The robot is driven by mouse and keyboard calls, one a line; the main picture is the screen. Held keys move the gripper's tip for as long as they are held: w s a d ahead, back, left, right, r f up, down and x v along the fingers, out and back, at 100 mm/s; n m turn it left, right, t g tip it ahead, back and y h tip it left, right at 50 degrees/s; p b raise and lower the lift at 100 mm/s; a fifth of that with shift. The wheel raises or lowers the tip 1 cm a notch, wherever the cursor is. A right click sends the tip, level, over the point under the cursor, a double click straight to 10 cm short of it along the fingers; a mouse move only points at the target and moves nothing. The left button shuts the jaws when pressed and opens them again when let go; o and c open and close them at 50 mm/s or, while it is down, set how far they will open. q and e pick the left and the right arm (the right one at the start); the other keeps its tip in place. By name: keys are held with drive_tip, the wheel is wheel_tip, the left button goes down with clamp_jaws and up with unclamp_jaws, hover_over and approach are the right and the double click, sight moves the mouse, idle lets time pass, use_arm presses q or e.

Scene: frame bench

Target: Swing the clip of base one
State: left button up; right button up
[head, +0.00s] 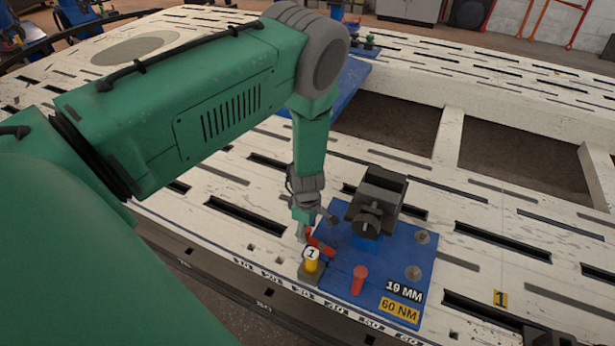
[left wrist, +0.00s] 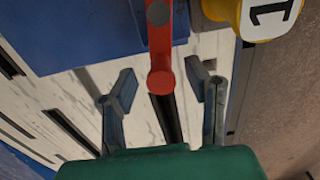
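The blue base plate (head: 340,262) lies on the slotted white bench and carries a dark clamp block (head: 375,203). A red clip (head: 321,246) lies at its left edge, beside a yellow marker labelled 1 (head: 311,262). In the left wrist view the red clip (left wrist: 160,40) points toward my gripper, its round end between the fingers. The yellow marker (left wrist: 268,18) is at the upper right. My left gripper (head: 314,228) is open, low beside the plate's left corner. In its wrist view the fingers (left wrist: 161,78) stand apart on both sides of the clip, with gaps visible. My right gripper is not in view.
A second red peg (head: 358,279) stands on the plate near labels reading 19 MM (head: 404,291) and 60 NM (head: 399,310). The bench's front edge is close to the marker. Large openings (head: 390,122) lie behind the plate.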

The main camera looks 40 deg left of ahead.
use_arm(q)
wheel_tip(320, 180, up, 12)
idle(0.6)
drive_tip(key=shift+s+f, duration=0.1)
drive_tip(key=shift+f, duration=0.05)
idle(0.3)
